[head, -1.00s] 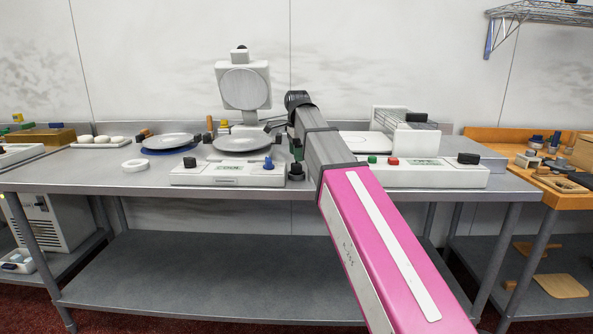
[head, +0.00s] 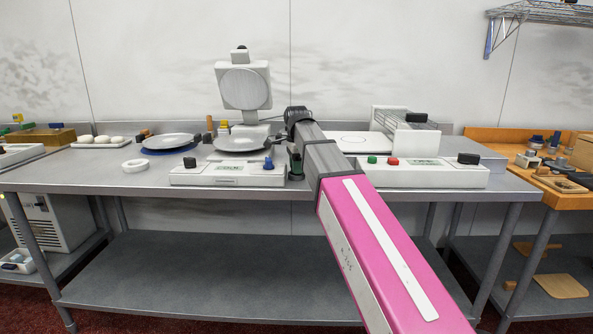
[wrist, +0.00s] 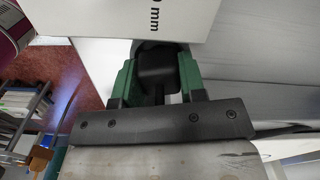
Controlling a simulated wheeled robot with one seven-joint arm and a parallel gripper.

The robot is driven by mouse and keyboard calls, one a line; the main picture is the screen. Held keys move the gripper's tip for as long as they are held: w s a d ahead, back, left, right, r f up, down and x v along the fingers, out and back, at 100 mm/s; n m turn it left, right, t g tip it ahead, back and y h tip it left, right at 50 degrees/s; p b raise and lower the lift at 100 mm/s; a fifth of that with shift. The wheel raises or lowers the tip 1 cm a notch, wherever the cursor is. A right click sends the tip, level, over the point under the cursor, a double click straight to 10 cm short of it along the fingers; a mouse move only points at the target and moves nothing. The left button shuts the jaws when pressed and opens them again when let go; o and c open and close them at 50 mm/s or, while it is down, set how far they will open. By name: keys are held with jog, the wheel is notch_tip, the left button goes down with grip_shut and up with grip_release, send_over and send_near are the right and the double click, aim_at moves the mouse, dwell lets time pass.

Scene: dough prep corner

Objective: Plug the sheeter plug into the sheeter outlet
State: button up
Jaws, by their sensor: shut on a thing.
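My gripper (wrist: 157,62) has green fingers shut on a black block, likely the sheeter plug (wrist: 158,72), in the wrist view. In the head view my gripper (head: 296,163) is small and dark, between the two white machines and partly behind my arm; the plug cannot be made out there. The white machine on the right, with rollers and green and red buttons, looks like the sheeter (head: 435,176). I cannot identify the sheeter outlet in either view. A white panel marked "0 mm" (wrist: 130,20) is close to the fingertips in the wrist view.
A white press (head: 228,174) with a round plate stands left of my gripper on the steel table (head: 110,178). A wooden bench (head: 490,135) is at the right. The gap between the machines is narrow.

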jog(key=shift+r, duration=0.15)
jog(key=shift+r, duration=0.6)
notch_tip(320, 180, up, 2)
jog(key=shift+w+r, duration=0.1)
jog(key=shift+r, duration=0.15)
jog(key=s+a+r, duration=0.7)
jog(key=s+a, duration=0.1)
jog(key=shift+s, duration=0.35)
